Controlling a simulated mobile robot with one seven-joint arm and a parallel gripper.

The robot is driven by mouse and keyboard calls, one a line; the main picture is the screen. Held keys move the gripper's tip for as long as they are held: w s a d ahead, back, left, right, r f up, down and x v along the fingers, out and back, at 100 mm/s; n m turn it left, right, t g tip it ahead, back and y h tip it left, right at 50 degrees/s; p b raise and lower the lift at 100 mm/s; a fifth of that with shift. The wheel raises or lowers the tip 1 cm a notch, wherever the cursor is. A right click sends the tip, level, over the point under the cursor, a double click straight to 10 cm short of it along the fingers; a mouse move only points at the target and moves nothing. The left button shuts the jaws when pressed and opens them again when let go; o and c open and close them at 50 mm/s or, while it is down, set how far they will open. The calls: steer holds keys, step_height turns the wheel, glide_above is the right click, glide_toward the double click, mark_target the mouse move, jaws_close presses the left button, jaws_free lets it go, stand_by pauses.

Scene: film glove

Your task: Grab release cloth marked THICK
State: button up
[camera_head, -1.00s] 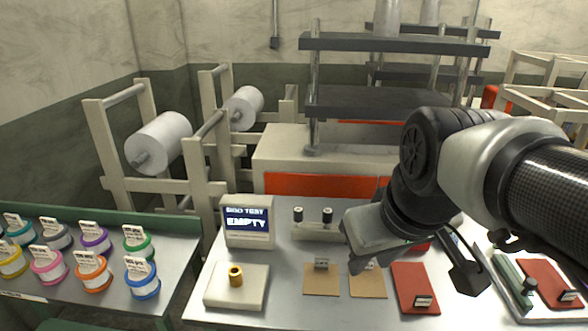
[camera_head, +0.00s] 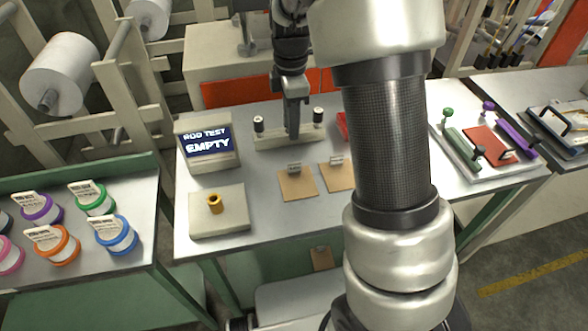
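Two tan squares that look like cloths lie side by side on the metal table, a left one (camera_head: 297,186) and a right one (camera_head: 336,177). Each has a small tag clip at its back edge; the tag writing is too small to read, so I cannot tell which is marked THICK. The right one is partly hidden by my arm. My gripper (camera_head: 292,132) points down behind the left square, in front of or over a pale fixture with two posts (camera_head: 270,150). Its fingers show edge-on, and I see nothing held.
A "ROD TEST EMPTY" display (camera_head: 208,146) and a block with a brass ring (camera_head: 216,215) stand at left. Another tagged tan piece (camera_head: 321,259) is lower, below the table edge. Colored spools (camera_head: 115,236) fill the left bench. A tray (camera_head: 462,160) holds colored tools at right.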

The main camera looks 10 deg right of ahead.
glide_toward(294, 163)
steer(key=f, duration=0.5)
steer(key=shift+w+a+f, duration=0.2)
steer(key=shift+w+a, duration=0.05)
steer(key=f, duration=0.4)
steer(key=shift+s+d+f, duration=0.15)
steer(key=shift+s+d, duration=0.05)
steer(key=shift+d, duration=0.1)
steer(key=shift+f, duration=0.45)
jaws_close()
